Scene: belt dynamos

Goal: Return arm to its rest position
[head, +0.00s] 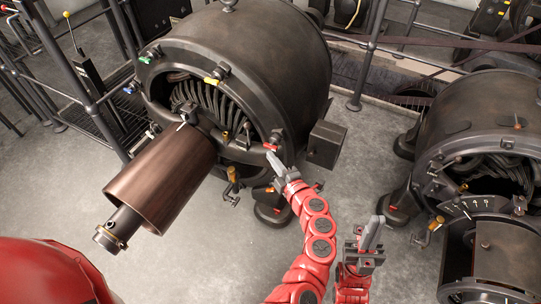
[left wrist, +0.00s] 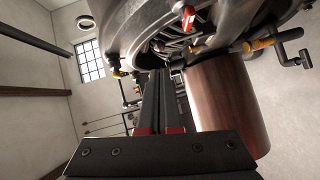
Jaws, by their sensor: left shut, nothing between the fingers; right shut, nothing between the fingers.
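My left gripper (head: 273,160) is at the front right edge of the big dark dynamo (head: 250,50), its fingertips close to a small red-handled fitting (head: 271,146). I cannot tell whether they touch. In the left wrist view the fingers (left wrist: 162,85) are together and empty, pointing toward the dynamo's underside (left wrist: 125,30), with a red handle (left wrist: 187,17) above. My right gripper (head: 371,233) is shut and empty, pointing up over the floor between the two machines.
A brown cylinder (head: 163,180) on a shaft juts from the dynamo's front; it shows right of the fingers in the left wrist view (left wrist: 228,105). A second dynamo (head: 480,120) stands right. The floor (head: 200,260) is bare in front.

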